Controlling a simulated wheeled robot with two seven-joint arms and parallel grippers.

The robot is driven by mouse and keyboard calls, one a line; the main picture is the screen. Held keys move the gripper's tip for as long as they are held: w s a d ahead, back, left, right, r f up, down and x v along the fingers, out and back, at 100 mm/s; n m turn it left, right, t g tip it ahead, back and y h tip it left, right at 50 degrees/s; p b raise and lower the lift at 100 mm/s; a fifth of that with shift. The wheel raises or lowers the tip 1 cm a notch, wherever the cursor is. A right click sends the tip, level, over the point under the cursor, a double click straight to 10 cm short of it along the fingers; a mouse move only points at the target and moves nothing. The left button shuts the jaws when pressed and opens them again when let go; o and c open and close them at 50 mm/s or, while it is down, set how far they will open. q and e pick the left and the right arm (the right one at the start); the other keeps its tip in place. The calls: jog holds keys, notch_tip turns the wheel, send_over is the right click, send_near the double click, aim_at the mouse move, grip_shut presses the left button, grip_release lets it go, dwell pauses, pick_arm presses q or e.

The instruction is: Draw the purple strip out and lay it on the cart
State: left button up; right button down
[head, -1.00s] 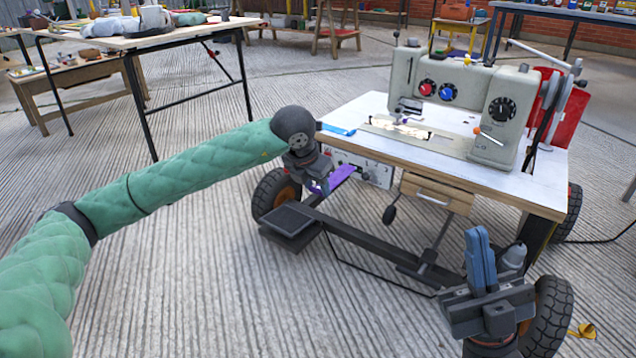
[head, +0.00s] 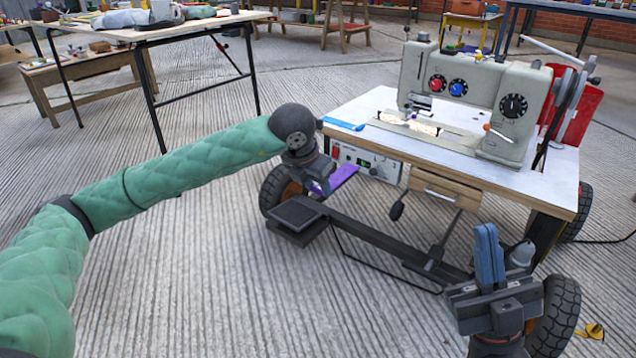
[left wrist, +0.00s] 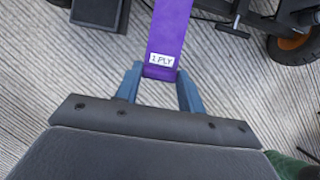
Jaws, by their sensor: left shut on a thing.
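The purple strip (head: 343,177) hangs out below the left front edge of the wheeled sewing cart (head: 365,108), beside a control box. My left gripper (head: 320,186) is shut on its near end. In the left wrist view the purple strip (left wrist: 170,30) runs straight up out of the picture, with a "1 PLY" label just beyond the fingers of my left gripper (left wrist: 160,80). Where its far end lies is hidden. My right gripper (head: 488,255) is in front of the cart's right side, fingers up and together, apparently empty.
A sewing machine (head: 470,95) stands on the cart top, with a blue strip (head: 343,124) near the left edge. The control box (head: 368,160) and drawer (head: 437,187) sit under the top. A black pedal frame (head: 380,235) is low in front. A cluttered table (head: 170,32) stands back left.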

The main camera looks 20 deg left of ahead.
pick_arm(q)
jog(key=shift+r, duration=0.15)
jog(key=p+v, duration=0.3)
jog(key=v, duration=0.4)
jog(key=shift+w+r+p, duration=0.15)
jog(key=shift+w+p, duration=0.15)
jog(key=shift+p, duration=0.1)
dwell(0.8)
jog(key=shift+d, duration=0.1)
